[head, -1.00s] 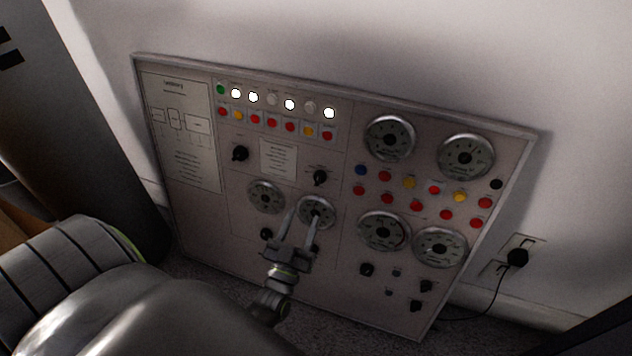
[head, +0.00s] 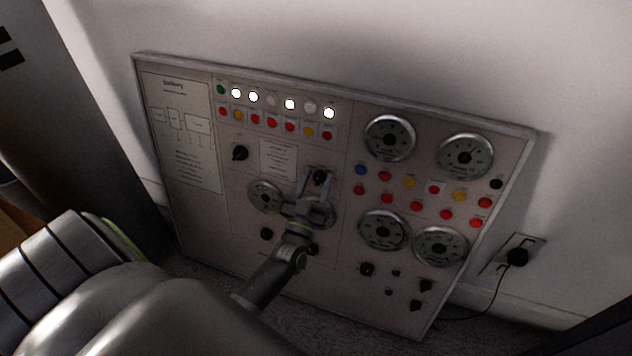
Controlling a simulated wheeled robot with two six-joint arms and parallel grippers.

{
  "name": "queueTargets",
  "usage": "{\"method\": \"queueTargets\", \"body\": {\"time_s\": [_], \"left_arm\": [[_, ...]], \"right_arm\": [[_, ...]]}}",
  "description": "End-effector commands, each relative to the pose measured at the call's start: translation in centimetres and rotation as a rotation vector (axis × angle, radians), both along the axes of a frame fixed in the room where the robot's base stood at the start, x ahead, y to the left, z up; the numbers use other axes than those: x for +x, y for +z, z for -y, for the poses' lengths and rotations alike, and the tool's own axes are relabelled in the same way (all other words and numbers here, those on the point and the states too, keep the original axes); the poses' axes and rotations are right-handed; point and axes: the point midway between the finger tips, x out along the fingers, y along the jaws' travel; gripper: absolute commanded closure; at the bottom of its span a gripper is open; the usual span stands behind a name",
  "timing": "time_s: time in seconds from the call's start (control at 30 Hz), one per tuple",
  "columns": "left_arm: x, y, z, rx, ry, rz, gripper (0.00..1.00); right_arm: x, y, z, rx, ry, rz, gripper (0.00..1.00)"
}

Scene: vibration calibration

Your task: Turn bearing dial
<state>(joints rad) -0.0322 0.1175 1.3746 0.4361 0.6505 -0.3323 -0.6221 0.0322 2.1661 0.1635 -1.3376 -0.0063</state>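A grey control panel (head: 190,225) leans against the wall, with several black knobs and round dials. My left gripper (head: 319,174) is in front of the panel's middle, pointing up. Its two fingers are apart, one on each side of a black knob (head: 320,177). I cannot tell whether they touch it. Another black knob (head: 240,153) sits to the left, and one more (head: 266,234) lower down. Which one is the bearing dial cannot be read. The gripper partly covers the round dial below the upper knob. My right gripper is not in view.
White lamps (head: 289,104) and red and yellow buttons line the panel's top. Large round gauges (head: 389,138) fill its right half. A black plug (head: 517,257) sits in a wall socket at right, its cable on the floor. A dark cabinet (head: 85,120) stands at left.

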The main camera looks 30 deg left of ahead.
Motion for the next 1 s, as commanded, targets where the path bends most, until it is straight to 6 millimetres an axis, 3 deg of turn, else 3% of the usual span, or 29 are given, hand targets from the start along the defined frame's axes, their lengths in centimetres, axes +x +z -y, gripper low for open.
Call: {"method": "queueTargets", "body": {"time_s": [0.03,0.27,0.63,1.0], "left_arm": [[0.0,0.0,0.0,0.0,0.0,0.0,0.66],[0.0,0.0,0.0,0.0,0.0,0.0,0.95],[0.0,0.1,0.0,-0.071,0.015,0.016,0.95],[0.0,0.2,0.1,-0.341,0.071,0.08,0.95]], "right_arm": [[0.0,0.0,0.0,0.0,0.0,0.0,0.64],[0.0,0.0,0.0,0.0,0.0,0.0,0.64],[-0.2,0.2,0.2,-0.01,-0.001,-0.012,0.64],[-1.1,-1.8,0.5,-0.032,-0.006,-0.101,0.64]]}}
